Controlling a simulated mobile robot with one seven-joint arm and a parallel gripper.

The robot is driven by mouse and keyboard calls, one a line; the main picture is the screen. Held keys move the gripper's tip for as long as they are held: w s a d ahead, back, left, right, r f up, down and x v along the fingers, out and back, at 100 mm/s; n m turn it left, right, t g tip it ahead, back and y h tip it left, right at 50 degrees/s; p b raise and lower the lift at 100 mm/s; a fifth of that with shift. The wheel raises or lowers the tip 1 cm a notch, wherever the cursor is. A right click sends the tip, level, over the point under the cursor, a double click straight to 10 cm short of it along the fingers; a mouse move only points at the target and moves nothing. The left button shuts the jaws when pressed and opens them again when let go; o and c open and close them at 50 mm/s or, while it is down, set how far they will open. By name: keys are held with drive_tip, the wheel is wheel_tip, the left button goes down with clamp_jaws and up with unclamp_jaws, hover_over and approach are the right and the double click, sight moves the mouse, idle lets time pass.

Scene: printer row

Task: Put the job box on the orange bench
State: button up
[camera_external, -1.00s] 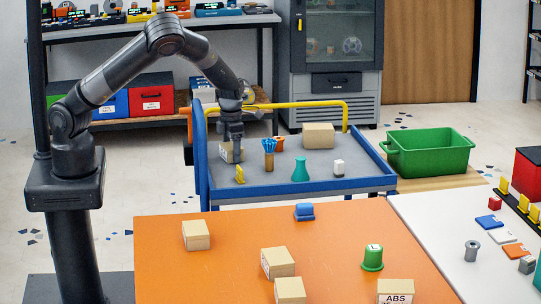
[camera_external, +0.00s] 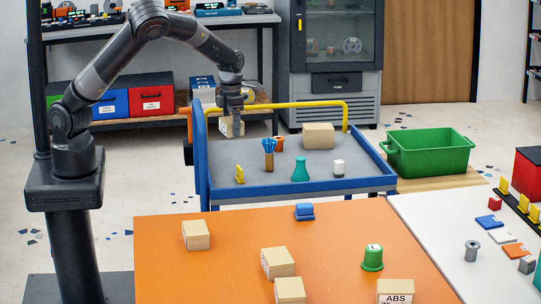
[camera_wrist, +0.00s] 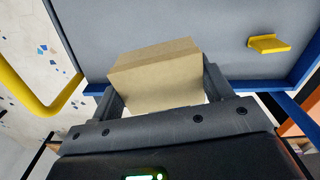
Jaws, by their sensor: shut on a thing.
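My gripper (camera_external: 231,107) is shut on a small tan cardboard box (camera_external: 231,127) and holds it above the left part of the blue-rimmed grey cart (camera_external: 315,168). In the wrist view the box (camera_wrist: 158,78) sits between the two fingers, over the grey cart top (camera_wrist: 120,20). The orange bench (camera_external: 230,262) is in the foreground. Similar tan boxes stand on it: one at the left (camera_external: 196,235), one in the middle (camera_external: 278,263), one at the front (camera_external: 290,290), and one marked ABS (camera_external: 395,291) at the right. I cannot read a label on the held box.
The cart also holds a larger tan box (camera_external: 318,136), a cup with blue items (camera_external: 268,155), a teal flask (camera_external: 300,169), a white-capped item (camera_external: 339,168) and a yellow piece (camera_external: 240,174). A blue object (camera_external: 304,212) and green cylinder (camera_external: 373,258) stand on the bench.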

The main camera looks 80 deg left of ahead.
wheel_tip(320, 180, up, 10)
drive_tip(key=shift+f, duration=0.1)
drive_tip(key=s+d+f+n, duration=0.1)
drive_tip(key=d+f+n, duration=0.2)
drive_tip(key=d+n, duration=0.95)
drive_tip(key=d+f+n, duration=0.2)
drive_tip(key=d+n, duration=0.8)
drive_tip(key=d, duration=0.5)
drive_tip(key=s+d+f+n, duration=0.1)
drive_tip(key=d+f+n, duration=0.2)
drive_tip(key=d+n, duration=0.9)
drive_tip(key=s+d+r+m, duration=0.1)
drive_tip(key=s+d+m, duration=0.4)
drive_tip(key=d+m, duration=0.5)
drive_tip(key=s+d+m, duration=0.6)
drive_tip(key=d+m, duration=0.4)
drive_tip(key=s+d+r+m, duration=0.3)
drive_tip(key=s+d+m, duration=0.4)
drive_tip(key=s+m, duration=0.15)
drive_tip(key=s+d+r+m, duration=0.4)
drive_tip(key=s+d+m, duration=0.3)
drive_tip(key=d+m, duration=0.15)
hover_over(203, 278)
drive_tip(key=shift+m, duration=0.45)
wheel_tip(203, 278, down, 12)
drive_tip(key=shift+f, duration=2.15)
